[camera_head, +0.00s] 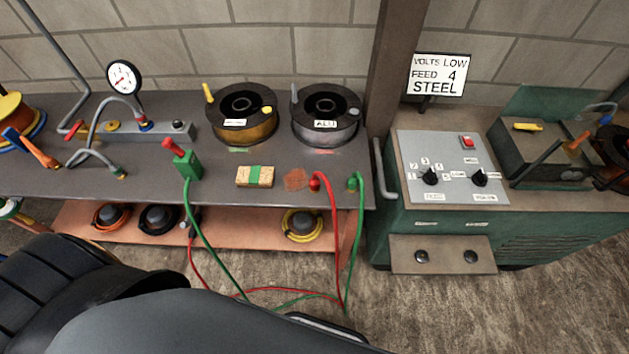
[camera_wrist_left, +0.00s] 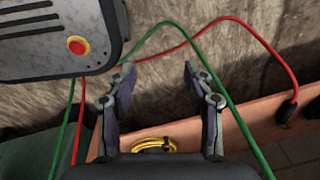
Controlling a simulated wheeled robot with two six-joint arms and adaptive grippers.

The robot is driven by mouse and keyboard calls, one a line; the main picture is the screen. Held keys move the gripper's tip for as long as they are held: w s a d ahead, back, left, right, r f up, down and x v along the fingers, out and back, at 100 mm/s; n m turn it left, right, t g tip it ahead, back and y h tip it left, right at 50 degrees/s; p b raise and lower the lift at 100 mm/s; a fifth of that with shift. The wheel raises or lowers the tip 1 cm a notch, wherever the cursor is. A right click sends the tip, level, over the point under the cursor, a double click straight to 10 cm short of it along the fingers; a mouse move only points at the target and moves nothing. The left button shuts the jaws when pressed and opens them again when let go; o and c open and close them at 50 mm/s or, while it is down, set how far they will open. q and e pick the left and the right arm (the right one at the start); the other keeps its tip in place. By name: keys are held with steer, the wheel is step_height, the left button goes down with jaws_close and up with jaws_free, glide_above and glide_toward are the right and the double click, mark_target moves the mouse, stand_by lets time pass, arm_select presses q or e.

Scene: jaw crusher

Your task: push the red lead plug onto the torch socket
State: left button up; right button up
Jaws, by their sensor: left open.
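A red lead runs over the floor. One end meets a red plug-like fitting (camera_head: 315,184) at the bench's front right. Its other end goes into a dark connector (camera_head: 193,222) by the lower shelf, seen in the left wrist view as a black end (camera_wrist_left: 287,110) at the shelf edge. I cannot tell which end is the plug, or pick out the torch socket for sure. My left gripper (camera_wrist_left: 159,72) is open and empty above the floor in the left wrist view, with the red and green leads crossing beyond its fingers. My dark arm covers the lower left of the head view.
On the bench (camera_head: 225,205) stand a green block with a red handle (camera_head: 188,164), two wire spools (camera_head: 241,117) (camera_head: 325,118) and a brush-like block (camera_head: 254,176). A green lead (camera_head: 359,235) hangs beside the red one. A green machine (camera_head: 440,220) stands right.

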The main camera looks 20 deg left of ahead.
arm_select(q)
steer(key=w+r+p, duration=0.3)
steer(key=w+r, duration=0.6)
steer(key=w, duration=0.2)
step_height(320, 180, up, 40)
steer(key=m+t+h+p, duration=0.1)
steer(key=m+h+p, duration=0.4)
steer(key=m+p, duration=0.45)
glide_above(311, 180)
steer(key=s+a+b, duration=0.1)
steer(key=s+a, duration=0.1)
steer(key=a, duration=0.1)
steer(key=shift+d+m, duration=0.2)
steer(key=shift+m, duration=0.45)
arm_select(e)
step_height(311, 180, up, 12)
steer(key=w, duration=0.1)
steer(key=shift+w+a, duration=0.2)
steer(key=shift+a, duration=0.1)
arm_select(q)
steer(key=shift+w+f, duration=0.1)
steer(key=shift+y, duration=0.3)
steer(key=shift+x, duration=2.65)
arm_select(e)
steer(key=shift+a+r, duration=0.25)
arm_select(q)
steer(key=shift+d, duration=0.1)
arm_select(e)
steer(key=shift+r, duration=0.1)
